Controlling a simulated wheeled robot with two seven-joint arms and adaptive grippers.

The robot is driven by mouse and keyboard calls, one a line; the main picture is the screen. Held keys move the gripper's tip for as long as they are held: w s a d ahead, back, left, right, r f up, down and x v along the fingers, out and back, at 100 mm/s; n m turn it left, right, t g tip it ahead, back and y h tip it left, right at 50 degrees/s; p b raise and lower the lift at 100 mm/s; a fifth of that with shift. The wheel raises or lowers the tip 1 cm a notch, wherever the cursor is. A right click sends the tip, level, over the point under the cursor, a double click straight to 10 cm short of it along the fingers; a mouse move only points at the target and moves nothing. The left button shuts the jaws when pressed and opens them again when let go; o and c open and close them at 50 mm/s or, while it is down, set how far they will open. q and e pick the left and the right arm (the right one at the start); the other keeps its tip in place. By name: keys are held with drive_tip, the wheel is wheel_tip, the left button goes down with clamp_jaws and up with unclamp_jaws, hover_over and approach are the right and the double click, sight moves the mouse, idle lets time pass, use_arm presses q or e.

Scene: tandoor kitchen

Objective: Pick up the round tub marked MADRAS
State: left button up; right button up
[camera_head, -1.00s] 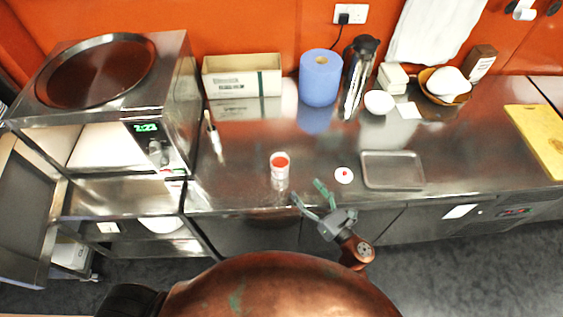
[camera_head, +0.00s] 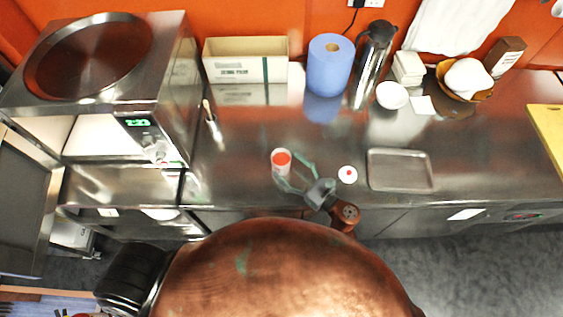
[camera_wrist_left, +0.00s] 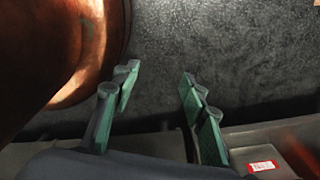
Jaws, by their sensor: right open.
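A small round white tub with a red top (camera_head: 281,158) stands upright near the front edge of the steel counter in the head view; its marking is too small to read. My right gripper (camera_head: 287,167) is open, with its green-padded fingers spread on either side of the tub's near right part. I cannot tell whether they touch it. My left gripper (camera_wrist_left: 160,74) shows in the left wrist view, fingers apart and empty, over the dark floor. It is not seen in the head view.
A white round piece with a red dot (camera_head: 347,174) lies right of the right gripper, beside a shallow metal tray (camera_head: 400,172). A blue roll (camera_head: 329,68), a steel flask (camera_head: 372,66) and an open box (camera_head: 246,59) stand behind. Counter behind the tub is clear.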

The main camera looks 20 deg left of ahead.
sight(275, 154)
drive_tip(key=x, duration=0.2)
drive_tip(key=shift+w+a+r, duration=0.2)
drive_tip(key=shift+a, duration=0.15)
drive_tip(key=shift+w+a+p, duration=0.2)
drive_tip(key=shift+a+p, duration=0.1)
drive_tip(key=shift+a, duration=0.05)
drive_tip(key=shift+a+f, duration=0.1)
drive_tip(key=c, duration=0.7)
use_arm(q)
drive_tip(key=shift+w+r, duration=0.45)
drive_tip(key=shift+w, duration=0.35)
use_arm(e)
drive_tip(key=c, duration=0.8)
